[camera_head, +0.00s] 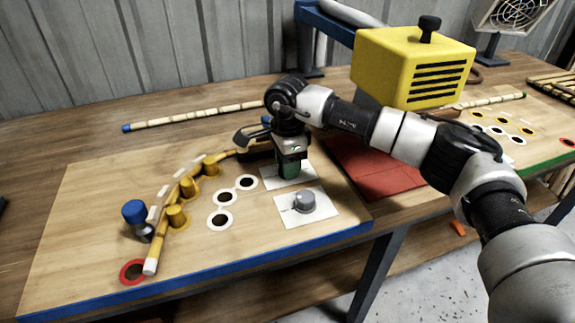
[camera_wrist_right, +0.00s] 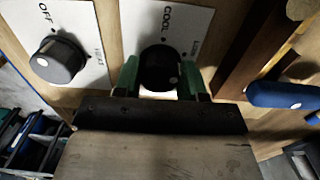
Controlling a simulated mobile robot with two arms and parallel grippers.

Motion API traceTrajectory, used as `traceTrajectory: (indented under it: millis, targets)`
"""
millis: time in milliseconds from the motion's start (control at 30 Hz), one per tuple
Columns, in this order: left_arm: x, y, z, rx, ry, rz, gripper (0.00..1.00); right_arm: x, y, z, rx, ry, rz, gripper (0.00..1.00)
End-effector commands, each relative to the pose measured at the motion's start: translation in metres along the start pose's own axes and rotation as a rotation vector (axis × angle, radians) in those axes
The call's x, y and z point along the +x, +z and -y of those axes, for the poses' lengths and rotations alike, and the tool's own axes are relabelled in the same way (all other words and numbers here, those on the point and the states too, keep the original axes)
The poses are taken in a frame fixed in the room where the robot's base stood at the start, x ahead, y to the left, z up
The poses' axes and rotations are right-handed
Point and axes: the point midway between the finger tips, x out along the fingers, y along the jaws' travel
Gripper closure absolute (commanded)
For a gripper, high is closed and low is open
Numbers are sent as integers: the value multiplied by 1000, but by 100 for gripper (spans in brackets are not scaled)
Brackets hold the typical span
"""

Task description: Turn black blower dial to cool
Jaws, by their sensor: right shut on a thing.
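My right gripper (camera_head: 289,171) points down over the rear white dial plate (camera_head: 268,178) on the board. In the right wrist view, its green fingers (camera_wrist_right: 159,77) are shut on the black blower dial (camera_wrist_right: 160,66), one on each side. The dial sits on a white plate (camera_wrist_right: 140,18) printed "COOL" beside a dot; a second, smaller word is hard to read. A pale spot shows on the dial's lower right side. The gripper hides the black dial in the head view. My left gripper is not in view.
A grey dial (camera_head: 304,201) on a plate marked "OFF" stands close in front. A yellow louvred blower (camera_head: 412,66) stands behind my right arm. A bent rattan pole (camera_head: 188,190) runs among yellow pegs at left. A red mat (camera_head: 375,168) lies right.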

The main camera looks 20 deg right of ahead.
Motion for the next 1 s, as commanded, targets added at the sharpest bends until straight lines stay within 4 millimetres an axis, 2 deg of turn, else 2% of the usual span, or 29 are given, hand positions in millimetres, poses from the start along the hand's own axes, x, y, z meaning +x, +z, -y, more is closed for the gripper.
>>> traceTrajectory:
  millis: [33,333,1000]
  targets:
    - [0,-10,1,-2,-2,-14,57,-1,0,1,-41,-5,2,83]
    - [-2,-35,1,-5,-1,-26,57,-1,0,0,-326,-5,2,83]
    - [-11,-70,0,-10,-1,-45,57,-2,-1,0,-955,-6,-1,83]
